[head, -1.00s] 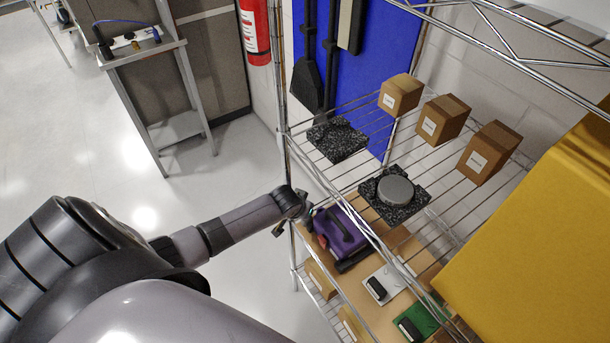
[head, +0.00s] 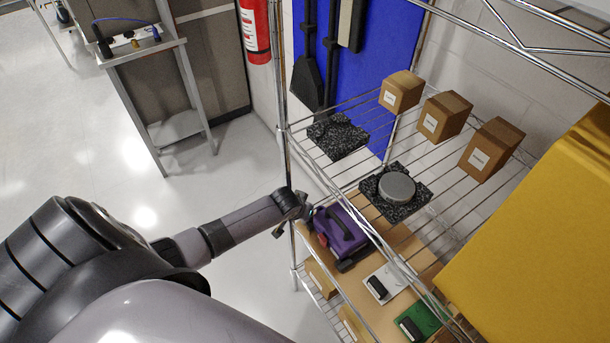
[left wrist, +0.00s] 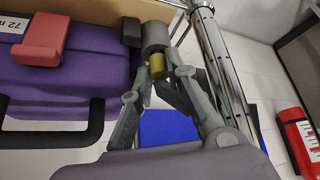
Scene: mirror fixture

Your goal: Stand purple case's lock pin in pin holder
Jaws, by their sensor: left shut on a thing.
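The purple case (head: 343,236) stands on the lower shelf, with its black handle toward me. In the left wrist view the case (left wrist: 70,82) fills the left side, with a red latch (left wrist: 42,40) on it. My left gripper (head: 303,208) is at the case's left end, by the shelf post. In the left wrist view my left gripper (left wrist: 157,88) is closed around a small brass-coloured piece (left wrist: 157,66), which I take for the lock pin. A grey cylinder (left wrist: 155,37) sits directly against it, beside a dark block on the case. I cannot identify the pin holder. My right gripper is not in view.
A chrome shelf post (left wrist: 218,70) stands close right of the gripper. The upper shelf carries two black speckled blocks (head: 338,136), one under a grey disc (head: 397,187), and several cartons (head: 401,92). A white plate (head: 391,278) and a green plate (head: 425,315) lie right of the case.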

